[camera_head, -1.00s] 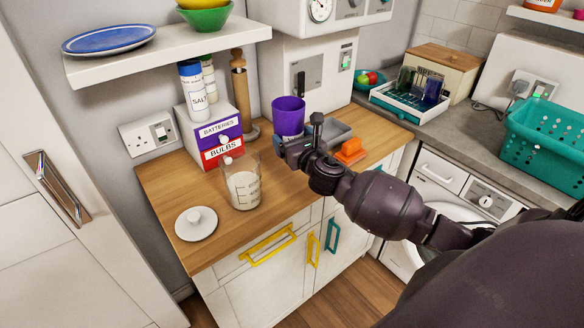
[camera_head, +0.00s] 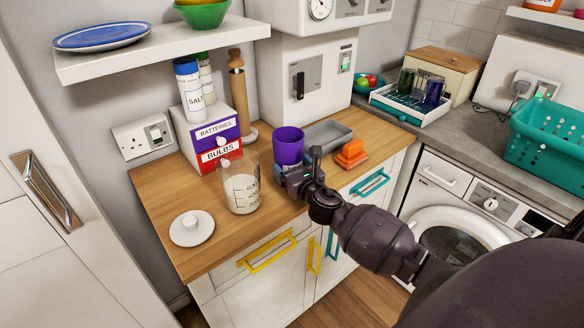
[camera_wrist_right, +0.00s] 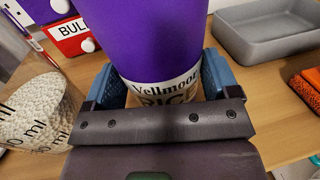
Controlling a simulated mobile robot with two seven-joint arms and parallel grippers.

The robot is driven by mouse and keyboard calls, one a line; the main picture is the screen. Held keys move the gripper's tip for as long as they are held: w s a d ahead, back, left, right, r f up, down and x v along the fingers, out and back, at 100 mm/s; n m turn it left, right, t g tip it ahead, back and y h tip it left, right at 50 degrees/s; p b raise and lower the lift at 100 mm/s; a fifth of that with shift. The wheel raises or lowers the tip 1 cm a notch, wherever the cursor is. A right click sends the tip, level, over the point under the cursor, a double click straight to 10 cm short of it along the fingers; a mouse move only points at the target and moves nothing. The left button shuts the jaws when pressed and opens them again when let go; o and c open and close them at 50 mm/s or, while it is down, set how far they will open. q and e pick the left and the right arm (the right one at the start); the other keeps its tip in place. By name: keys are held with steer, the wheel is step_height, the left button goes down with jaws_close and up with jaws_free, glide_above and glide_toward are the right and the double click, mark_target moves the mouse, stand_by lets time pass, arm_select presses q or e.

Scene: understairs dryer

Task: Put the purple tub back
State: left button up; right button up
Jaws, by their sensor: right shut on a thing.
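The purple tub (camera_head: 288,145) is upright above or on the wooden worktop, near its middle. It also shows in the right wrist view (camera_wrist_right: 158,35), with a white label reading "Vellmoor RICE". My right gripper (camera_head: 287,175) is shut on the tub's lower part, with a blue finger pad on each side of it. The tub's base is hidden by the gripper, so I cannot tell whether it touches the worktop. My left gripper is not in view.
A measuring jug (camera_head: 240,187) of white contents stands close left of the tub, with a white lid (camera_head: 192,228) farther left. The batteries and bulbs drawers (camera_head: 217,142) stand behind left.

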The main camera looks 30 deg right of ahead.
steer(key=o, duration=1.2)
steer(key=shift+f, duration=0.1)
